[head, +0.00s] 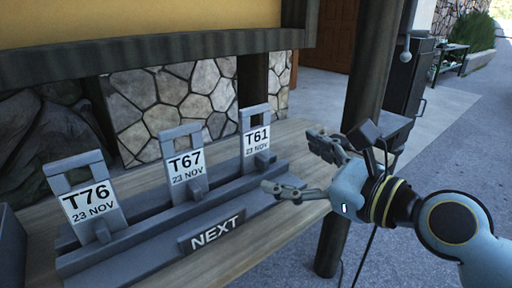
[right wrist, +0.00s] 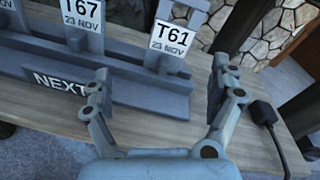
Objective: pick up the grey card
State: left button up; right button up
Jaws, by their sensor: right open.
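Three grey upright cards stand in a row on a grey stepped rack (head: 140,252), each with a cut-out near its top and a white label. They are the T76 card (head: 84,172), the T67 card (head: 182,142) and the T61 card (head: 254,112). I cannot tell which one is the task's grey card. My right gripper (head: 288,160) is open and empty, just right of the rack's right end. In the right wrist view, the T61 card (right wrist: 184,16) stands beyond and between the open fingers (right wrist: 160,68), apart from them. My left gripper is not in view.
The rack stands on a wooden table (head: 245,262) and bears a NEXT plate (head: 215,233). A dark post (head: 350,130) rises behind my right arm. A stone wall (head: 165,100) is behind the table. The table's front strip is clear.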

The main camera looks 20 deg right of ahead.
aim_at(256, 128)
jog(key=w+a+m, duration=0.1)
jog(key=w, duration=0.2)
jog(key=w+a+r+m+t, duration=0.1)
jog(key=w+m, duration=0.1)
jog(key=w, duration=0.2)
jog(key=w+a+r+m+b, duration=0.1)
jog(key=w, duration=0.2)
jog(key=shift+w+r+t, duration=0.1)
jog(key=shift+w+t, duration=0.2)
jog(key=shift+w, duration=0.4)
jog(key=shift+c, duration=0.2)
